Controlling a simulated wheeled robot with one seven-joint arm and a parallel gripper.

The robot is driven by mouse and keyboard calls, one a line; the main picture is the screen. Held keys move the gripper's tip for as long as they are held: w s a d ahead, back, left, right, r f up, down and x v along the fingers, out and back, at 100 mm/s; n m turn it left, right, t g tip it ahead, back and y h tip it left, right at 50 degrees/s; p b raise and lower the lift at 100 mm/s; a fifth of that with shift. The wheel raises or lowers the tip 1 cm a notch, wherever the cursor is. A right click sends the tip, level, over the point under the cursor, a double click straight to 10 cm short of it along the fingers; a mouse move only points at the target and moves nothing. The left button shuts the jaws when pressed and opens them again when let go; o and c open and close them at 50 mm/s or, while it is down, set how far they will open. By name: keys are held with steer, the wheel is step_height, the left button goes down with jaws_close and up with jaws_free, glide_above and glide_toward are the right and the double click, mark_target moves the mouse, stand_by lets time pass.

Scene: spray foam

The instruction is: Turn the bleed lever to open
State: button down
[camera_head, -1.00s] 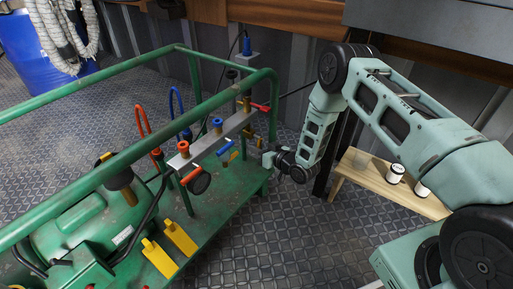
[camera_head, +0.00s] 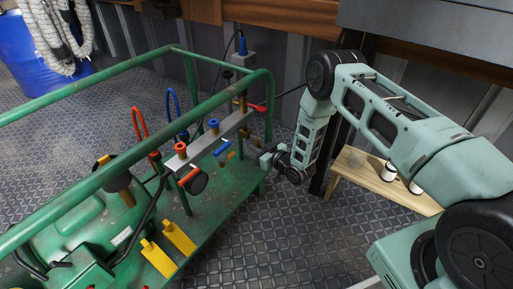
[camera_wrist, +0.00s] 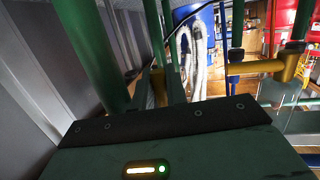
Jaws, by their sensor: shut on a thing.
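A green tubular frame (camera_head: 120,173) carries a grey manifold bar (camera_head: 209,146) with red, blue and brass fittings. A red lever (camera_head: 257,107) is at the bar's far end, and a blue lever (camera_head: 222,149) and an orange-red lever (camera_head: 188,177) are along its front. My gripper (camera_head: 265,158) is at the far right end of the frame, below the bar's end. It is shut on a small brass-coloured piece (camera_wrist: 158,88), seemingly the bleed lever, between the fingers in the wrist view. The lever's angle and pivot are hidden.
A green post (camera_wrist: 92,50) stands close to the gripper in the wrist view. Yellow pedals (camera_head: 179,237) are on the frame's base. Patterned floor in front is clear.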

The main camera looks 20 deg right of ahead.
steer(key=c, duration=1.4)
jaws_free()
steer(key=shift+d, duration=0.1)
steer(key=shift+c, duration=0.2)
